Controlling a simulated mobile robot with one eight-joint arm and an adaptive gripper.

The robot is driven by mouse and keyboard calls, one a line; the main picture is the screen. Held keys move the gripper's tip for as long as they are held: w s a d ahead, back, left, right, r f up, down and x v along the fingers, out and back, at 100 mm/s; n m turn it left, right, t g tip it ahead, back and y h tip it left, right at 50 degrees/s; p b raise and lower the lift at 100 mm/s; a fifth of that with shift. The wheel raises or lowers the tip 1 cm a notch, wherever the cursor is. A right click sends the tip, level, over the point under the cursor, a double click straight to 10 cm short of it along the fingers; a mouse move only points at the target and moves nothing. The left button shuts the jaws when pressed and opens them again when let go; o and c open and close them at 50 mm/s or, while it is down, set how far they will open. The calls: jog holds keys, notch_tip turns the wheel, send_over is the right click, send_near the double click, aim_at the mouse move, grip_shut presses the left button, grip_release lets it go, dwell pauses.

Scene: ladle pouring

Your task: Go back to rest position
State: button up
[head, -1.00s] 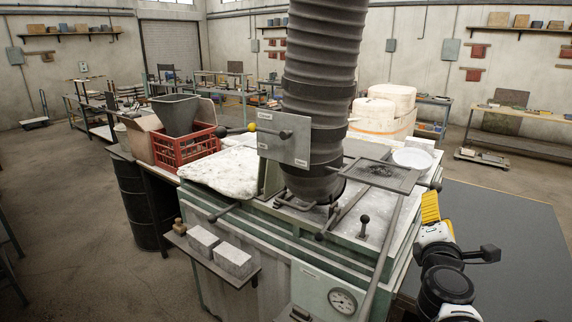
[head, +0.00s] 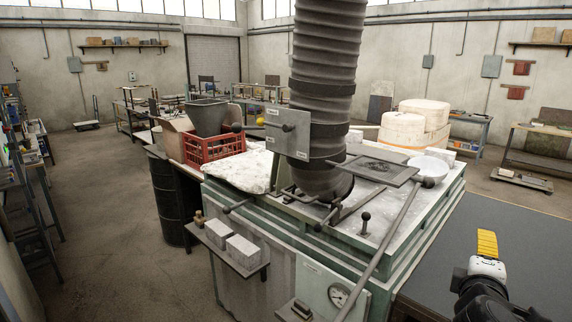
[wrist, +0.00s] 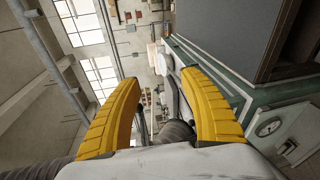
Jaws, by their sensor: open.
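My gripper (head: 487,243) is at the lower right in the head view, right of the furnace and over the dark grey surface. Only one yellow finger shows clearly there. In the wrist view my gripper (wrist: 162,77) has its two yellow fingers spread apart with nothing between them. The furnace (head: 240,262) is a pale green block with a white top. A long grey rod (head: 385,248) slants across its right front, from the lower edge up towards a white round dish (head: 429,165). I cannot tell whether the rod and dish are one ladle.
A ribbed grey duct (head: 325,80) rises from the furnace top. A flat dark plate (head: 375,169) juts out beside it. A shelf with two grey blocks (head: 243,252) sticks out in front. The dark grey surface (head: 490,218) at right looks clear.

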jog(key=s+a+f+m+g+y+b, duration=0.3)
jog(key=s+a+f+m+y+b, duration=0.2)
jog(key=a+f, duration=0.5)
jog(key=s+a+f+m+g+y+b, duration=0.3)
jog(key=s+a+f+m+b, duration=0.3)
jog(key=a+f, duration=0.5)
jog(key=shift+s+f+m+y, duration=0.3)
jog(key=shift+s+f+y, duration=0.55)
jog(key=shift+f+y, duration=0.1)
